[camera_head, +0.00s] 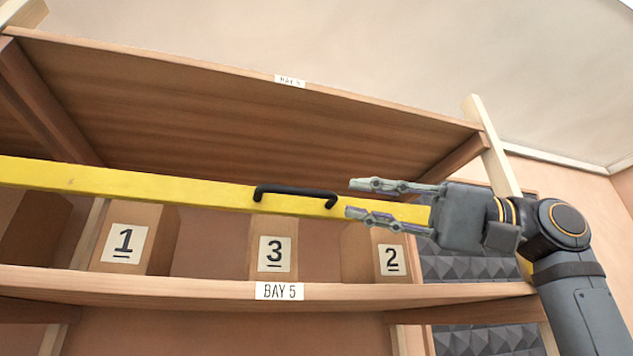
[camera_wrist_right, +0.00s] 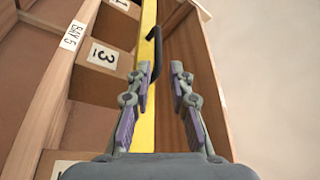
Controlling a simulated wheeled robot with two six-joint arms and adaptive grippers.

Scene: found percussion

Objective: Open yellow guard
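A yellow guard bar (camera_head: 120,184) runs across the front of the shelf bay, above the lower shelf board. A black handle (camera_head: 296,191) is fixed to its front face. My right gripper (camera_head: 347,198) is to the right of the handle, its fingers pointing left along the bar, open and empty. In the right wrist view the guard (camera_wrist_right: 147,60) runs ahead between and behind the fingers, and the handle (camera_wrist_right: 157,52) lies just beyond the open fingertips (camera_wrist_right: 160,68). The handle and fingers appear apart. My left gripper is not in view.
Wooden blocks labelled 1 (camera_head: 124,243), 3 (camera_head: 273,254) and 2 (camera_head: 391,260) stand on the lower shelf (camera_head: 180,284), marked BAY 5, behind the guard. An upper shelf board (camera_head: 250,110) overhangs them. Dark foam panels (camera_head: 470,268) show at lower right.

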